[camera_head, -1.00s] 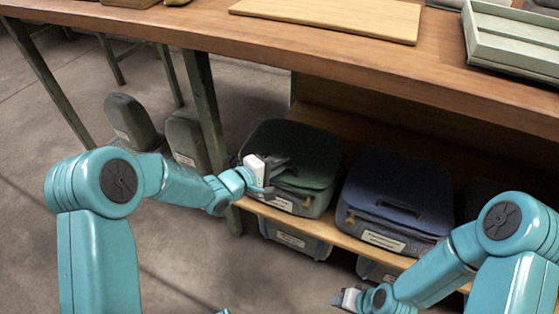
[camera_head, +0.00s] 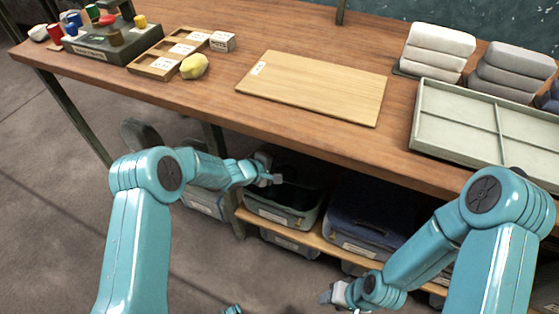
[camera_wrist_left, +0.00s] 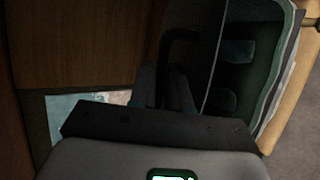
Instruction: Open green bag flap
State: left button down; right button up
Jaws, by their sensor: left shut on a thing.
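The green bag (camera_head: 283,217) sits on the shelf under the table, with a pale label on its front. Its top looks open, with a dark inside showing. My left gripper (camera_head: 272,179) is at the bag's top and is shut on the flap, whose edge is hard to make out in shadow. In the left wrist view the gripper (camera_wrist_left: 165,88) points at dark cloth, and the green bag's inside (camera_wrist_left: 240,80) shows to the right. My right gripper (camera_head: 335,295) hangs low at the bottom, away from the bag; its jaws are too small to read.
The wooden table's edge (camera_head: 340,160) overhangs the shelf closely above my left gripper. A blue bag (camera_head: 365,220) stands to the right of the green one. A board (camera_head: 315,85), a divided tray (camera_head: 485,125) and folded cloths (camera_head: 437,48) lie on top.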

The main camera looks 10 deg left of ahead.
pick_arm(q)
jog(key=shift+w+d+r+p, duration=0.2)
jog(key=shift+w+r+p, duration=0.45)
jog(key=shift+r+p, duration=0.15)
jog(key=shift+w+d+r+p, duration=0.15)
jog(key=shift+w+r+p, duration=0.45)
jog(key=shift+r+p, duration=0.15)
jog(key=c, duration=1.4)
grip_release()
jog(key=shift+f, duration=0.1)
jog(key=shift+c, duration=0.2)
jog(key=shift+s, duration=0.1)
jog(key=p+v, duration=0.2)
jog(key=v, duration=1.4)
jog(key=shift+p, duration=0.4)
